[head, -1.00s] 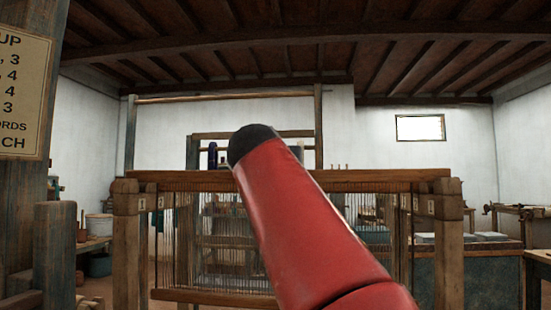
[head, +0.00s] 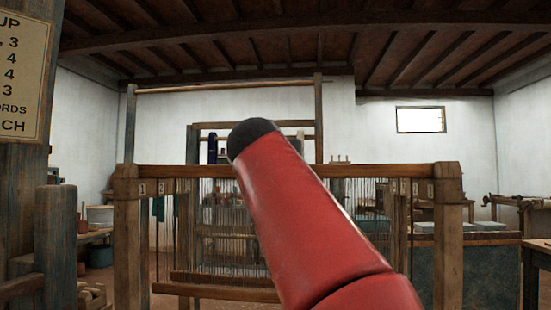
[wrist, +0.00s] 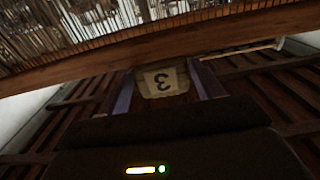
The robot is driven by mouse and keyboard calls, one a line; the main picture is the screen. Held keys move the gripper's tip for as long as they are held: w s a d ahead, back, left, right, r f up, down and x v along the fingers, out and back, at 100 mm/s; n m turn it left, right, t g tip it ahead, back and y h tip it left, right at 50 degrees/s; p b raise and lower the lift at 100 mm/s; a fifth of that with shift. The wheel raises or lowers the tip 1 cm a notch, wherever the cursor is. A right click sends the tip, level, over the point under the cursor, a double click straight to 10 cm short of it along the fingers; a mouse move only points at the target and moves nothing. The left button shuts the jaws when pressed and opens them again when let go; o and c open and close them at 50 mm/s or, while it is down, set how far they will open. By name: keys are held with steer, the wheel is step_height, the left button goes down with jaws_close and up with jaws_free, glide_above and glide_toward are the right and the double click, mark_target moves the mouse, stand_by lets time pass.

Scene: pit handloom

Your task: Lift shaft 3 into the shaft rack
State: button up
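In the wrist view, a pale tag marked 3, upside down, sits on a block of shaft 3 (wrist: 160,82). My gripper (wrist: 160,85) has one finger on each side of this block, and both appear to touch it. A long wooden bar with heddles crosses just beyond the block. In the head view, my red arm reaches up across the middle of the loom (head: 447,225) and hides part of it. The gripper itself is not visible there. I cannot single out shaft 3 or the shaft rack in the head view.
Loom posts stand left (head: 127,235) and right, joined by a top beam (head: 210,171), with heddles and small number tags below. A lettered board (head: 20,85) hangs on a post at left. Benches (head: 535,205) stand at right.

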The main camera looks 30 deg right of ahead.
steer(key=o, duration=0.4)
steer(key=shift+f, duration=0.1)
steer(key=b+v, duration=0.1)
steer(key=v, duration=0.6)
steer(key=shift+s+a+b, duration=0.25)
steer(key=shift+s+b, duration=0.1)
steer(key=shift+b, duration=0.05)
